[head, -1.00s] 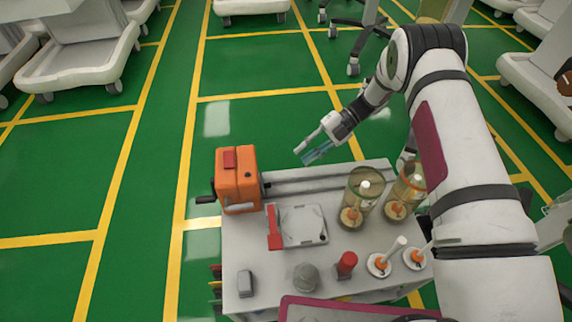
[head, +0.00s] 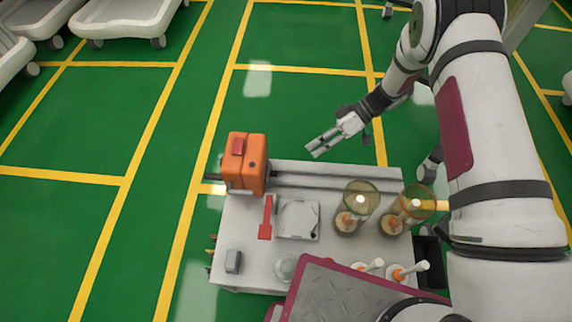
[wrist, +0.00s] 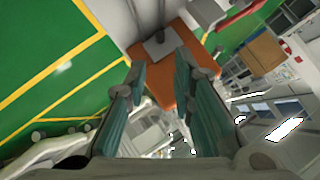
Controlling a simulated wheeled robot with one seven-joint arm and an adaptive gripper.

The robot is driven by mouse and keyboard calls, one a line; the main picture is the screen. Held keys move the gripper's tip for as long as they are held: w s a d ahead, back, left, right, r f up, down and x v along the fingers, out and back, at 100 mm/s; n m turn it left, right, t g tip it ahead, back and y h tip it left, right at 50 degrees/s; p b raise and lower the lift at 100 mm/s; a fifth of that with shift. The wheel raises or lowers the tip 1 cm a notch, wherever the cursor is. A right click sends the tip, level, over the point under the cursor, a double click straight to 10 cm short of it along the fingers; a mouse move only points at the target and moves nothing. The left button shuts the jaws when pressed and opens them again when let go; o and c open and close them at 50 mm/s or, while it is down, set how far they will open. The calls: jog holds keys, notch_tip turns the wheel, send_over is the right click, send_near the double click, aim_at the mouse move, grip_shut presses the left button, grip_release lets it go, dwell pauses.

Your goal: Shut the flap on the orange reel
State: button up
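The orange reel (head: 256,166) stands upright at the back left corner of the grey-white cart (head: 228,213) in the head view. A darker red piece (head: 239,146) shows on its upper part; I cannot tell for sure whether this is the flap or how far it is open. My gripper (head: 314,148) is in the air to the right of the reel, beyond the cart's back edge, apart from it and empty. In the wrist view its two teal fingers (wrist: 163,95) are spread, with an orange body (wrist: 162,85), likely the reel, beyond them.
On the cart are a white tray (head: 296,219), a red bar (head: 266,218), a small grey block (head: 233,261), and two tall clear canisters (head: 358,207) (head: 414,208) at the right. White carts (head: 115,18) stand far left. Green floor left of the cart is free.

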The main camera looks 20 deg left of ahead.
aim_at(273, 172)
jog(key=b+x, duration=0.3)
jog(key=x, duration=1)
jog(key=shift+s+a+f+b, duration=0.15)
jog(key=shift+a+f+b, duration=0.1)
jog(key=shift+b, duration=0.1)
grip_shut()
